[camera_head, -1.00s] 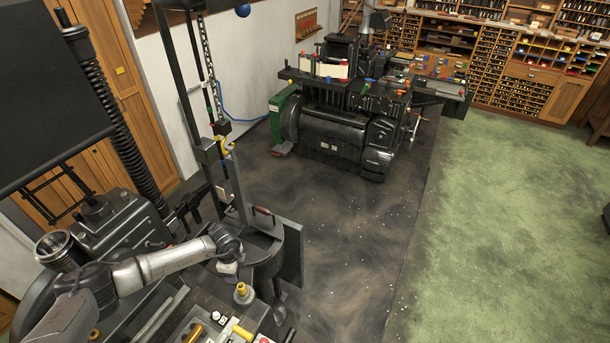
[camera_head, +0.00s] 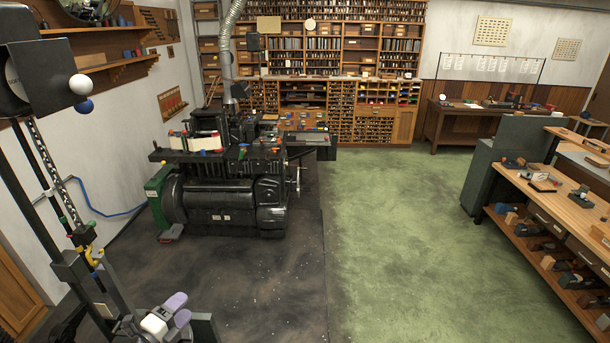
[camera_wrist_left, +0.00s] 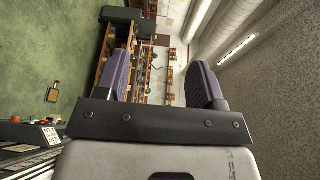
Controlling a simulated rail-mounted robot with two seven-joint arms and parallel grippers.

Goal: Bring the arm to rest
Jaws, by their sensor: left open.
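My left gripper (camera_head: 180,309) shows at the bottom left of the head view, with two purple fingers on a white body. The fingers are spread apart with nothing between them. In the left wrist view the same gripper (camera_wrist_left: 160,78) has its purple fingers wide apart and empty, with the room's floor and furniture far beyond. My right gripper is in neither view.
A dark upright frame with a chain (camera_head: 85,262) stands close to the left gripper. A black machine (camera_head: 232,196) stands beyond on the dark floor. A workbench (camera_head: 570,208) stands at the right. The green floor (camera_head: 400,240) between is clear.

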